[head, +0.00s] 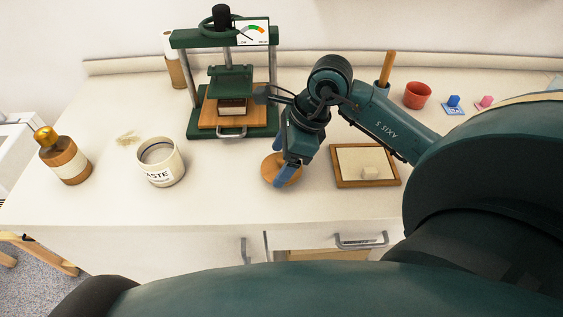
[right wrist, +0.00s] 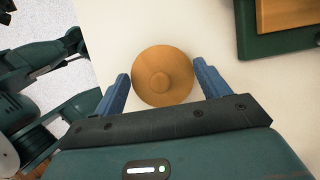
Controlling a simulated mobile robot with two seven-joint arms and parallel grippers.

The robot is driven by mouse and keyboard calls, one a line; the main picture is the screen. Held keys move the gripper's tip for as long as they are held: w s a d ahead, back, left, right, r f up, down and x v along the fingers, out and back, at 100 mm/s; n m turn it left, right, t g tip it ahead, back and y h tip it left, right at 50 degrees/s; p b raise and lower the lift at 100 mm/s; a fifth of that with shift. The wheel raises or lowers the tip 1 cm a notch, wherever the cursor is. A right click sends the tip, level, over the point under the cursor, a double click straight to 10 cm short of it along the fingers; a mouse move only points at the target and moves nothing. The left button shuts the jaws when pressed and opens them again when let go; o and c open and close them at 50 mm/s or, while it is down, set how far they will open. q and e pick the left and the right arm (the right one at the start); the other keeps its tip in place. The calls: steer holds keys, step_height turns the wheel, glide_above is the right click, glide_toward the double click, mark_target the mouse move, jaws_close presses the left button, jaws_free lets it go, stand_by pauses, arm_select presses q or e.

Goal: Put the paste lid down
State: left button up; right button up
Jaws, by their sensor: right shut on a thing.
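The paste lid is a round wooden disc (head: 281,169) with a small knob, at the middle of the white counter, right of the paste jar. In the right wrist view the lid (right wrist: 163,68) lies between the two blue fingers. My right gripper (head: 284,172) is shut on it, pointing down from above. I cannot tell whether the lid touches the counter or is just above it. The paste jar (head: 161,162) is cream, labelled and open at the top. My left gripper is not in view.
A green press (head: 230,129) stands behind the lid. A wood-framed tray (head: 348,180) with a small pale block lies just right of my gripper. An amber bottle (head: 66,160) is at the far left, a red cup (head: 417,95) at the back right. Counter between jar and lid is clear.

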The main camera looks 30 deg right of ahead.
steer(key=shift+f, duration=1.05)
steer(key=shift+f, duration=0.1)
steer(key=o, duration=1)
steer(key=v, duration=1.2)
